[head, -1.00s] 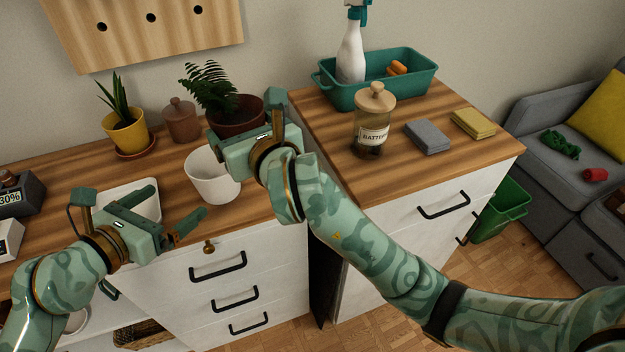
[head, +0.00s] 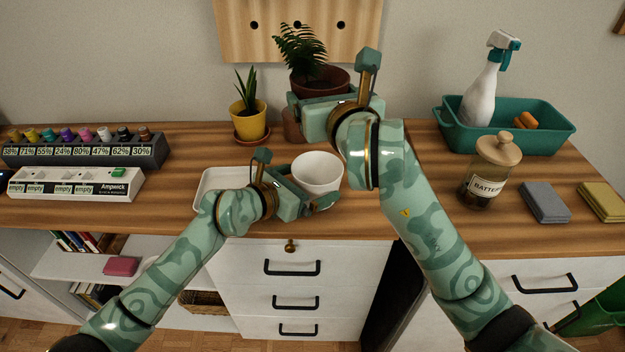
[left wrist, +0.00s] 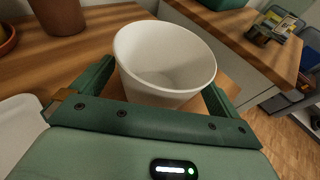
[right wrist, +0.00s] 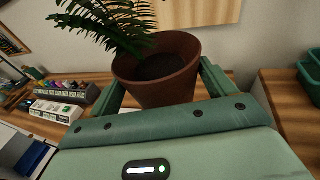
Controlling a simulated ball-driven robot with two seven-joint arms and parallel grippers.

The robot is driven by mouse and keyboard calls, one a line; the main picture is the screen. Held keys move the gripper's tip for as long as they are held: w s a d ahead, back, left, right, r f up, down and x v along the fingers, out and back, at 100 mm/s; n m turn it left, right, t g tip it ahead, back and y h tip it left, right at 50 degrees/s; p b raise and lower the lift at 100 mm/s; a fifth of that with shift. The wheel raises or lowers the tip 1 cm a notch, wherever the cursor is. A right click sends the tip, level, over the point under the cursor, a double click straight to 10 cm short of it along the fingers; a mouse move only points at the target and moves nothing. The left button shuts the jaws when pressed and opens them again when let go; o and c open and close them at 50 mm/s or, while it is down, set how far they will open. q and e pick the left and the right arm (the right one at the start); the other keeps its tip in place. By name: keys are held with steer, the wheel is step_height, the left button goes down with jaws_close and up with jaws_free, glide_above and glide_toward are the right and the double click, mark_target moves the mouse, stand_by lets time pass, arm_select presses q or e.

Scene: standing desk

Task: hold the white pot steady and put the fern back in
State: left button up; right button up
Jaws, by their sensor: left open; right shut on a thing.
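The white pot (head: 318,170) stands on the wooden desk and looks empty in the left wrist view (left wrist: 165,58). My left gripper (head: 312,200) is open, its fingers on either side of the pot near its base; I cannot tell whether they touch it. The fern (head: 301,50) grows in a brown-red pot (head: 322,82), and it also shows in the right wrist view (right wrist: 108,25). My right gripper (head: 325,92) is shut on the brown-red pot and holds it upright above the desk, behind and above the white pot. Its fingertips are partly hidden.
A yellow pot (head: 249,122) with a spiky plant stands left of the fern. A white tray (head: 207,190) lies at left. A battery jar (head: 488,172) and teal bin (head: 530,139) stand at right.

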arm_select(q)
steer(key=shift+w+d+f, duration=0.15)
steer(key=shift+w+d, duration=0.3)
arm_select(e)
steer(key=shift+r, duration=0.1)
arm_select(q)
steer(key=c, duration=0.8)
steer(key=shift+o, duration=0.2)
arm_select(e)
steer(key=shift+s+a+r, duration=0.15)
steer(key=shift+s+r, duration=0.05)
steer(key=shift+s, duration=0.15)
arm_select(q)
steer(key=shift+a, duration=0.1)
arm_select(e)
step_height(320, 180, down, 9)
steer(key=s+m+h, duration=0.1)
steer(key=s, duration=0.1)
steer(key=shift+s+r, duration=0.15)
steer(key=shift+s, duration=0.1)
steer(key=shift+a+f+t+h, duration=0.1)
steer(key=shift+f+t+h, duration=0.2)
steer(key=shift+h, duration=0.1)
